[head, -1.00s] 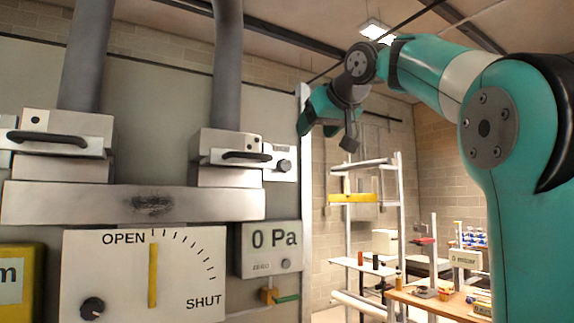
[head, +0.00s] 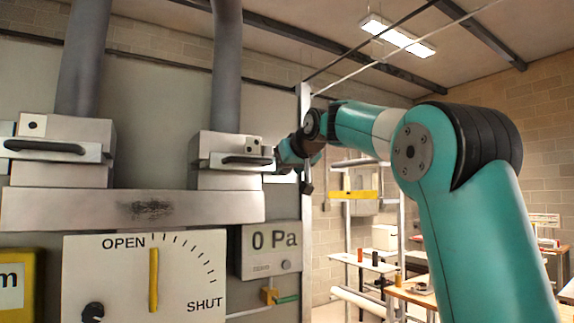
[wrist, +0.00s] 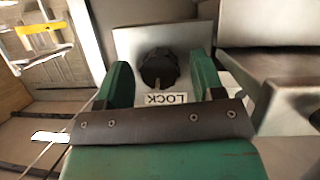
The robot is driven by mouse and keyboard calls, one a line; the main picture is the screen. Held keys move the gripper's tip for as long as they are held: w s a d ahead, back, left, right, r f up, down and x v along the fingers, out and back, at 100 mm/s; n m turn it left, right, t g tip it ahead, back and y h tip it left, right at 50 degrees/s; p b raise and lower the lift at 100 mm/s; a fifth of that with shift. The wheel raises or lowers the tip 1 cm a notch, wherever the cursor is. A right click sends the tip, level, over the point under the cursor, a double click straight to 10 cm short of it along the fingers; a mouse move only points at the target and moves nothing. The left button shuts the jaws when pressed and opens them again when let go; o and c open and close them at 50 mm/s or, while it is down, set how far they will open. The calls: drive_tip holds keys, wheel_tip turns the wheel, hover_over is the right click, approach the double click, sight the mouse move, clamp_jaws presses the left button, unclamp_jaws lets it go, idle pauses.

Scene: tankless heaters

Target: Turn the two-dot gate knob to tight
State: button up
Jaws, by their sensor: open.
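The two-dot gate (head: 222,160) is the right one of the two grey gates under the pipes in the head view. Its plate (head: 283,178) at the right is mostly hidden behind my gripper (head: 280,159). In the wrist view the dark round knob (wrist: 158,68) sits on the pale plate (wrist: 185,40), above an upside-down LOCK label (wrist: 166,99). My gripper (wrist: 160,77) is open, with one green finger on each side of the knob. Gaps show between the fingers and the knob; whether the tips reach its depth is unclear.
The one-dot gate (head: 65,150) stands to the left. Below are an OPEN–SHUT dial (head: 195,265) with an upright yellow pointer (head: 153,280) and a 0 Pa gauge (head: 270,240). A metal post (head: 305,130) stands close right of my gripper. Shelves (head: 365,262) stand farther back.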

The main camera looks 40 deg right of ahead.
drive_tip(key=shift+c, duration=0.4)
drive_tip(key=c, duration=0.8)
drive_tip(key=shift+c, duration=0.2)
drive_tip(key=shift+d+r+p, duration=0.1)
drive_tip(key=shift+p, duration=0.2)
drive_tip(key=m+t+y+p, duration=0.1)
drive_tip(key=m+y+p, duration=0.1)
drive_tip(key=m+p, duration=0.1)
drive_tip(key=m+t+y+p, duration=0.1)
drive_tip(key=m+y+p, duration=0.1)
drive_tip(key=m, duration=0.4)
drive_tip(key=m+t+y+p, duration=0.2)
drive_tip(key=m+y+p, duration=0.1)
drive_tip(key=m, duration=0.2)
drive_tip(key=shift+d+f+p, duration=0.2)
drive_tip(key=shift+d+p, duration=0.05)
drive_tip(key=shift+p, duration=0.15)
drive_tip(key=shift+m, duration=0.3)
